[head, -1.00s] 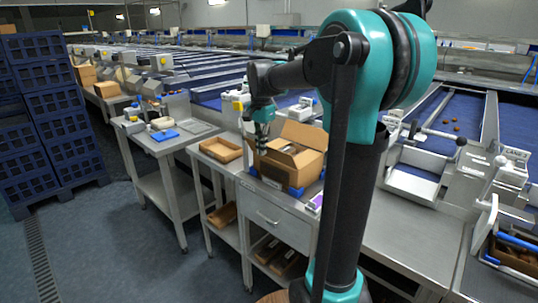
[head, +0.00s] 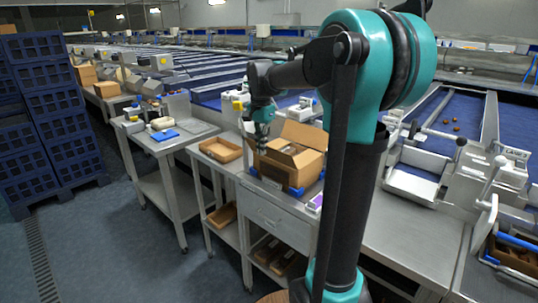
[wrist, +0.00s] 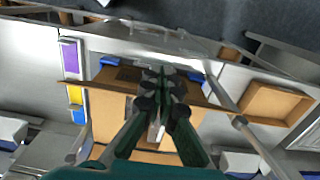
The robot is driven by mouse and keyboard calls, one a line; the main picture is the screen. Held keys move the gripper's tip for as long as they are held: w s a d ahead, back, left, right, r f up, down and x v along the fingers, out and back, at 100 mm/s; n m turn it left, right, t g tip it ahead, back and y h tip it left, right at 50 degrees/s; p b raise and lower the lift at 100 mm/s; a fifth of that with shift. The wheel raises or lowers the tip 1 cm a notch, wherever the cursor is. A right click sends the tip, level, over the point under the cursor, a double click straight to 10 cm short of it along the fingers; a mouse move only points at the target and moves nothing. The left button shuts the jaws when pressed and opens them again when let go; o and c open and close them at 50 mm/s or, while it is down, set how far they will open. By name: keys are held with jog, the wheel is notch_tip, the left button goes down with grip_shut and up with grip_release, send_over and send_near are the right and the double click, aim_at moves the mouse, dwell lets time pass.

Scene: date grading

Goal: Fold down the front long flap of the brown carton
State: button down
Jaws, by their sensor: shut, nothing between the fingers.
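The brown carton (head: 305,166) stands on the steel bench, with its rear flap raised. In the wrist view its cardboard (wrist: 105,118) lies beneath my fingers, and a thin flap edge runs across it. My gripper (head: 261,143) points down at the left side of the carton in the head view. In the wrist view my gripper (wrist: 162,75) is shut and empty, over the carton near that edge. The fingers hide part of the carton and its inside. I cannot tell whether they touch the flap.
Blue corner blocks (head: 296,191) sit at the carton's base. Conveyor lanes run behind.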

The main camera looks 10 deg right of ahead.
jog(key=w+d, duration=0.5)
jog(key=d, duration=0.1)
jog(key=shift+d+r, duration=0.3)
jog(key=shift+d, duration=0.1)
dwell(0.8)
jog(key=shift+w+d, duration=0.85)
jog(key=shift+d, duration=0.3)
